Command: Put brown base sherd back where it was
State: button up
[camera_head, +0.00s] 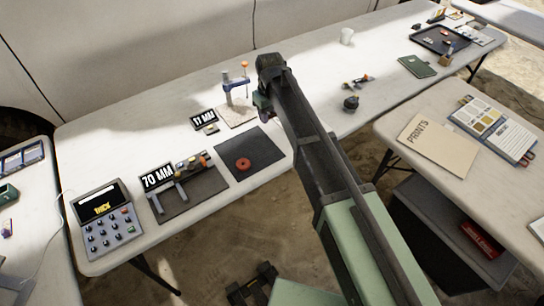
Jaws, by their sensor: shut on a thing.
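My gripper (262,103) is over the long white table, just right of a blue-and-grey upright gauge (229,88) with an orange knob. It is shut on a small dark object that my own arm mostly hides. I cannot tell from this view whether this object is the brown base sherd. A reddish-brown ring-shaped piece (243,164) lies flat on a black square mat (262,142), in front of and apart from my gripper.
Left of the mat are a caliper with a "70 MM" display (158,177) and a button console (103,220). A "17 MM" display (204,119) stands behind. A dark round pot (351,103), green book (417,67) and black tray (440,40) are to the right.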

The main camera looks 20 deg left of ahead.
aim_at(271, 156)
notch_tip(271, 156, down, 20)
jog(key=b, duration=1.8)
jog(key=shift+r, duration=0.45)
jog(key=shift+f, duration=0.2)
jog(key=o, duration=1)
notch_tip(271, 156, up, 12)
jog(key=p, duration=1.2)
jog(key=shift+r, duration=0.2)
jog(key=s+d+m, duration=0.3)
jog(key=s+d, duration=0.2)
jog(key=d, duration=0.7)
jog(key=s+d+m, duration=0.3)
jog(key=s+d, duration=0.3)
jog(key=d, duration=0.7)
jog(key=s+d+m, duration=0.4)
jog(key=s+d, duration=0.1)
jog(key=d, duration=0.7)
jog(key=shift+s+d, duration=0.25)
jog(key=shift+d, duration=0.05)
